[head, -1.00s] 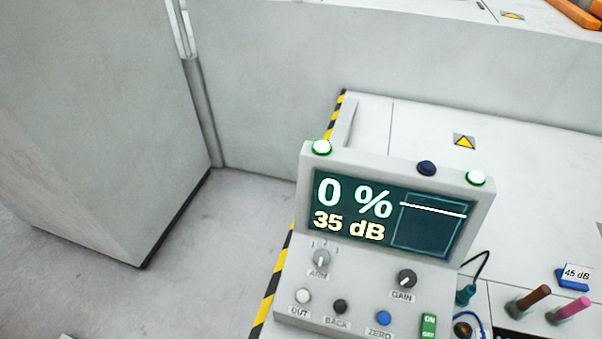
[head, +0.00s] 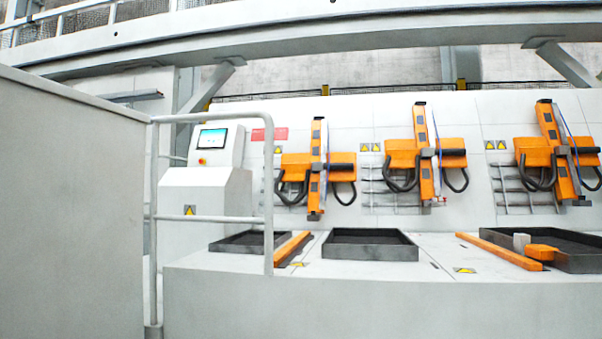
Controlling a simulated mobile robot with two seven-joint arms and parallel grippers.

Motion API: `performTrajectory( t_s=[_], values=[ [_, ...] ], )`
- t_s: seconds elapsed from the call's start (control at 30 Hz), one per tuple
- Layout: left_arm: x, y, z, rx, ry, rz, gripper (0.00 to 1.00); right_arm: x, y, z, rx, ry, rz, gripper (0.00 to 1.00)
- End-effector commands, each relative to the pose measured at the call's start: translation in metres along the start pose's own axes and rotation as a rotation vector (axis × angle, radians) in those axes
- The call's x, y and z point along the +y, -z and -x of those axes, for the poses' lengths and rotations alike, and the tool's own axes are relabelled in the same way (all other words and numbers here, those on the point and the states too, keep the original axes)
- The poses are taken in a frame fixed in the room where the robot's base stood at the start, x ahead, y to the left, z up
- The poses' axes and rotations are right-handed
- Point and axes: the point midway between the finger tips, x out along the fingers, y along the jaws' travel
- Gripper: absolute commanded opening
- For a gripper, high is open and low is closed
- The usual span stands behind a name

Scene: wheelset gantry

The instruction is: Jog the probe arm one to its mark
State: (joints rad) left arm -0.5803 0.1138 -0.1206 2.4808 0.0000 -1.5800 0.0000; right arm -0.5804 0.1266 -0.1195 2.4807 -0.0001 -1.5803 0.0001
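Several orange probe arms hang on the white gantry wall in the head view. The control box with the ARM knob and OUT and BACK buttons is out of view now. Neither of my grippers is in view.
A grey railing (head: 268,200) stands before a white console (head: 205,190) with a lit screen (head: 213,138). Dark trays (head: 370,255) and orange bars (head: 500,251) lie on the white bed. A large grey panel (head: 70,210) blocks the left side.

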Motion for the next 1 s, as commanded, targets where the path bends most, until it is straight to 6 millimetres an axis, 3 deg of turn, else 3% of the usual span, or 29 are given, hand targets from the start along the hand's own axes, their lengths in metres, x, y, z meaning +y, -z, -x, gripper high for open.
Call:
performTrajectory(
  t_s=[0.07, 0.67, 1.0],
  values=[
    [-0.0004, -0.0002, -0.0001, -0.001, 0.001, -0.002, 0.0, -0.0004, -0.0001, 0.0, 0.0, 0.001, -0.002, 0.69],
    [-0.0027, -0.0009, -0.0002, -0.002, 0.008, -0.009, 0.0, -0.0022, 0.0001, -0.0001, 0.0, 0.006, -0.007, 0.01],
    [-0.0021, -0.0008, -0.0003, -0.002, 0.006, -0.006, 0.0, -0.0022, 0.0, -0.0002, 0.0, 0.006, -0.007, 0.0]
  ],
)
